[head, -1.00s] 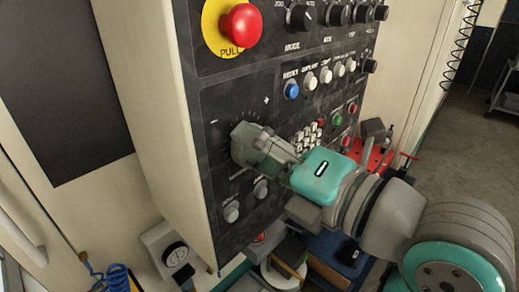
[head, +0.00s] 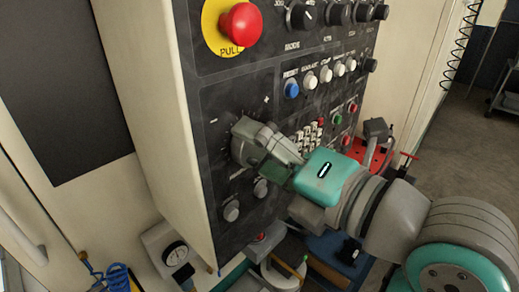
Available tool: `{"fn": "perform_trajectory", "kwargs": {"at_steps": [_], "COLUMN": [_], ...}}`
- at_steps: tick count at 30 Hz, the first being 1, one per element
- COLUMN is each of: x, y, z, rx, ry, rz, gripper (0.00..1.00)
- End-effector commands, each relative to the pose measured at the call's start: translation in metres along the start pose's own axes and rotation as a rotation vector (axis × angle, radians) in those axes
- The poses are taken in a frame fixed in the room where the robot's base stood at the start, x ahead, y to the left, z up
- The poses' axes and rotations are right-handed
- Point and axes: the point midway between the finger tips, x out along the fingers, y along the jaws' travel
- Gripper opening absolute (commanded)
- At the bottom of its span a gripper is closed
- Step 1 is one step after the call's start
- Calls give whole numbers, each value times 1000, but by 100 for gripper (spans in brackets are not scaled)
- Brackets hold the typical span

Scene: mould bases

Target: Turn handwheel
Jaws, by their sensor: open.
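The handwheel's dial (head: 228,145) is on the lower left of the black control panel, with a minus mark at its left and a plus mark at its upper right. My gripper (head: 243,142) is right in front of it, its grey fingers at the dial and its teal-topped body to the lower right. The fingers are open and hide most of the handwheel. I cannot tell whether they touch it.
A red emergency button (head: 240,24) on a yellow disc is above. Knobs and push buttons (head: 325,75) fill the panel to the right, and two grey knobs (head: 231,211) are below the dial. Floor (head: 450,140) is open at the right.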

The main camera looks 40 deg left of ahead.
Motion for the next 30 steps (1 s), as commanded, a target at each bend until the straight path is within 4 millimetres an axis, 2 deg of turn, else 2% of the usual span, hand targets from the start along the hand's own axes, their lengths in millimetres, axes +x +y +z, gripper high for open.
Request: {"fn": "perform_trajectory", "kwargs": {"at_steps": [18, 24, 30], "x": [-97, -113, -117], "y": [-1, -1, 0], "z": [1, 0, 0], "rx": [1, -1, 0], "ry": [-4, -2, 0], "rz": [-3, -2, -2], "gripper": [86, 86, 86]}}
